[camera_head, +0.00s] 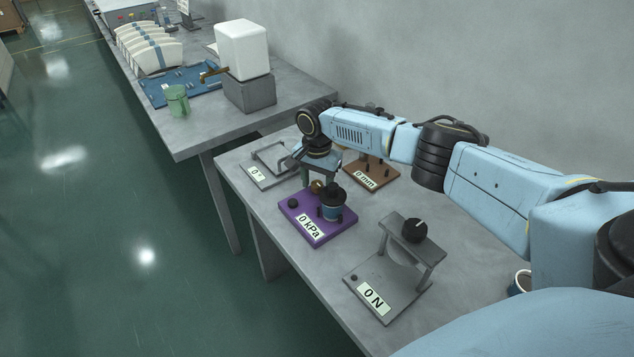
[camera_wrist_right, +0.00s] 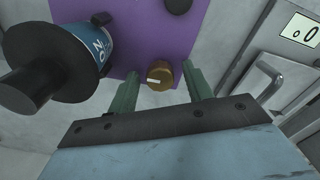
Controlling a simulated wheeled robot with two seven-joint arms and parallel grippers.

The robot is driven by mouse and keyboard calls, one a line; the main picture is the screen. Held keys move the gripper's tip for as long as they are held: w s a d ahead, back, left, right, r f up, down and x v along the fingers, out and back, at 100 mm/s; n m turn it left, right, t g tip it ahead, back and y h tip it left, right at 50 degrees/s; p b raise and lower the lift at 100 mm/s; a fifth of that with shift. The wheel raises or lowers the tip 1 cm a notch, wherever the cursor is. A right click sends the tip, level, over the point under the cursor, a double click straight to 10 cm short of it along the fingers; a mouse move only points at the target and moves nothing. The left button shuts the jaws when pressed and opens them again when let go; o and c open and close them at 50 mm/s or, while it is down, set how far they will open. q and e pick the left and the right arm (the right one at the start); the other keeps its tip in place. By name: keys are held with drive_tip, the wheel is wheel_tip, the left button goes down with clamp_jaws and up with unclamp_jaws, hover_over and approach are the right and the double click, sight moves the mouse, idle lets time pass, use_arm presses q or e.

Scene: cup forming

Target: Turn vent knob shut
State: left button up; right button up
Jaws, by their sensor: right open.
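The vent knob is a small round brass knob with a pale pointer line, on a purple base. In the right wrist view the knob (camera_wrist_right: 159,77) sits between the two green fingers of my right gripper (camera_wrist_right: 160,86), which is open with a gap on both sides. In the head view the knob (camera_head: 317,187) shows small, partly hidden by my right gripper (camera_head: 318,178). The purple base (camera_head: 290,218) carries a "0 kPa" display (camera_head: 311,229) and a blue and black cylinder (camera_head: 332,203), which stands next to the knob. My left gripper is out of view.
A grey stand with a dial and "0 N" display (camera_head: 376,301) is nearer me. A brown board with a "mm" display (camera_head: 365,180) lies beyond the purple base. A grey frame (camera_head: 272,158) is at the left. A cup (camera_head: 521,282) stands at the right.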

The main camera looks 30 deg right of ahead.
drive_tip(key=c, duration=1)
drive_tip(key=shift+o, duration=0.2)
drive_tip(key=shift+a+r+n+p, duration=0.15)
drive_tip(key=shift+n+p, duration=0.35)
drive_tip(key=shift+p, duration=0.5)
drive_tip(key=shift+n+p, duration=0.7)
drive_tip(key=shift+p, duration=0.2)
drive_tip(key=shift+n+p, duration=0.45)
drive_tip(key=shift+n, duration=0.35)
drive_tip(key=n, duration=0.3)
drive_tip(key=shift+n, duration=0.4)
drive_tip(key=n, duration=0.3)
drive_tip(key=shift+n+p, duration=0.3)
drive_tip(key=n, duration=0.6)
drive_tip(key=shift+n, duration=0.4)
